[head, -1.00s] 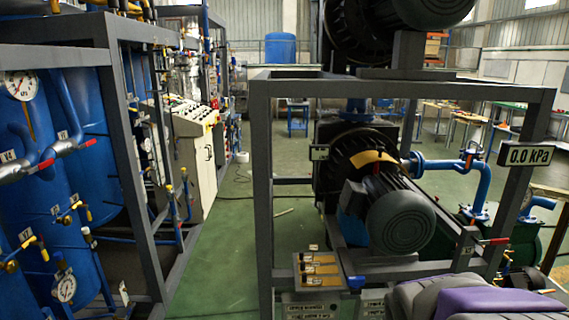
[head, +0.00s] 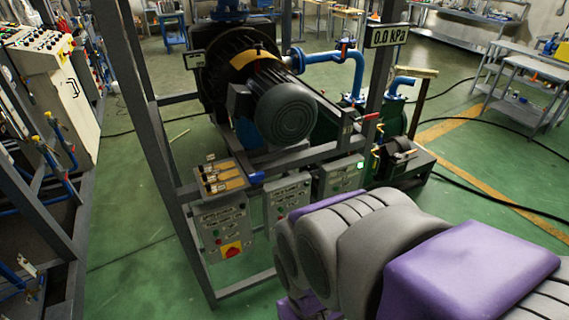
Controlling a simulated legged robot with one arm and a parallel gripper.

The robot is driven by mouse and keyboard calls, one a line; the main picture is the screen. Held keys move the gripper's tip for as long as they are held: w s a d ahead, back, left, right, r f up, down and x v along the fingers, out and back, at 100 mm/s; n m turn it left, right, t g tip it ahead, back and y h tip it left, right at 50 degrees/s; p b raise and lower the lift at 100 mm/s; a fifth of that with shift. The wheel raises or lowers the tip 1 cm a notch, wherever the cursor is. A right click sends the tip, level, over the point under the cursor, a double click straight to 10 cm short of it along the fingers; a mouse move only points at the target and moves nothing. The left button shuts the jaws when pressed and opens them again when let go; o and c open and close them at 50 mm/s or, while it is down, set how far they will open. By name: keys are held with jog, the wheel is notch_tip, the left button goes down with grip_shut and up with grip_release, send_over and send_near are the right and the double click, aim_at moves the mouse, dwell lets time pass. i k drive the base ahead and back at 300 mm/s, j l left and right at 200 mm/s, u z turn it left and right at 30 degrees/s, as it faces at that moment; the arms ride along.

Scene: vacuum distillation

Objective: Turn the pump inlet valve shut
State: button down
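A dark pump frame holds a pump with a large grey motor (head: 285,106) in the head view. A blue pipe (head: 358,72) runs from the pump's right side, with a small valve with a red part (head: 344,43) at its top bend. A lever with a red handle (head: 371,116) sits lower, by the right post. I cannot tell which of these is the pump inlet valve, or its exact position. My gripper is not in view. A grey and purple padded body, likely part of my arm, fills the lower right.
A display (head: 389,36) reads 0.0 kPa. Control boxes (head: 222,225) hang on the front of the frame. A grey control cabinet (head: 55,85) stands at left. Green floor (head: 130,220) is open between the frame and the left rack. Cables cross the floor at right.

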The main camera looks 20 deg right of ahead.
aim_at(369, 116)
jog(key=z, duration=1.25)
